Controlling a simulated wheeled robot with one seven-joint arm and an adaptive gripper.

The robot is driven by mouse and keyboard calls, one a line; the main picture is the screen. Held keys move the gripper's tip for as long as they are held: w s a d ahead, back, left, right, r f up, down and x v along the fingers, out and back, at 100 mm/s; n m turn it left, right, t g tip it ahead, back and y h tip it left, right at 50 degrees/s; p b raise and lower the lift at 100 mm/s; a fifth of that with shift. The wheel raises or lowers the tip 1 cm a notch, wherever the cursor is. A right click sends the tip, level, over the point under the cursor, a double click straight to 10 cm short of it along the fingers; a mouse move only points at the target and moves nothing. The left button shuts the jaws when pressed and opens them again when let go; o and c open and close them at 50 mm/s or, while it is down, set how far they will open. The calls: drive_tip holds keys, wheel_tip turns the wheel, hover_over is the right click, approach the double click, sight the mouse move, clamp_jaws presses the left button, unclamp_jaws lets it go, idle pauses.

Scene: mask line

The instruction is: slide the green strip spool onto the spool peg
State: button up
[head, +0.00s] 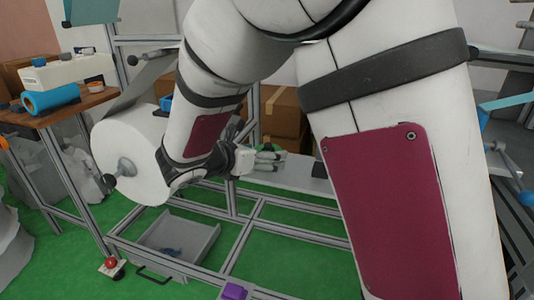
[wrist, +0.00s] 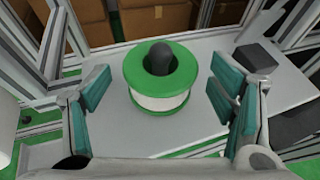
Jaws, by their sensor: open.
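The green strip spool (wrist: 143,75) has green flanges and a pale strip wound between them. In the wrist view it sits upright on a light grey plate (wrist: 205,135). A dark round-topped peg (wrist: 160,58) stands up through its central hole. My gripper (wrist: 160,92) is open, with teal-padded fingers apart on the left and right of the spool, and a gap shows on each side. In the head view my gripper (head: 268,160) is beyond my forearm, and the spool is mostly hidden there.
A dark block (wrist: 258,57) stands right of the spool, and a dark box (wrist: 291,124) lies farther right. Grey frame posts and cardboard boxes (wrist: 150,20) are behind. A large white roll (head: 125,160) hangs left of my arm. A grey tray (head: 180,240) sits low.

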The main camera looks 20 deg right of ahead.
drive_tip(key=v, duration=0.9)
drive_tip(key=s+d+r+m+g+y, duration=0.1)
drive_tip(key=s+d+m+g+y, duration=0.2)
drive_tip(key=s+d+m, duration=0.45)
drive_tip(key=s+d+r+m+g+y, duration=0.1)
drive_tip(key=s+d+m+g+y, duration=0.2)
drive_tip(key=s+m, duration=0.65)
drive_tip(key=s+a+f+m+g+y, duration=0.2)
drive_tip(key=s+m+y, duration=0.5)
drive_tip(key=s, duration=1.1)
wheel_tip(320, 180, up, 29)
drive_tip(key=m+t+h+p, duration=0.1)
drive_tip(key=t+p, duration=0.3)
drive_tip(key=p, duration=2.3)
drive_tip(key=shift+d+h+p, duration=0.3)
drive_tip(key=shift+h+p, duration=0.1)
drive_tip(key=shift+h, duration=0.2)
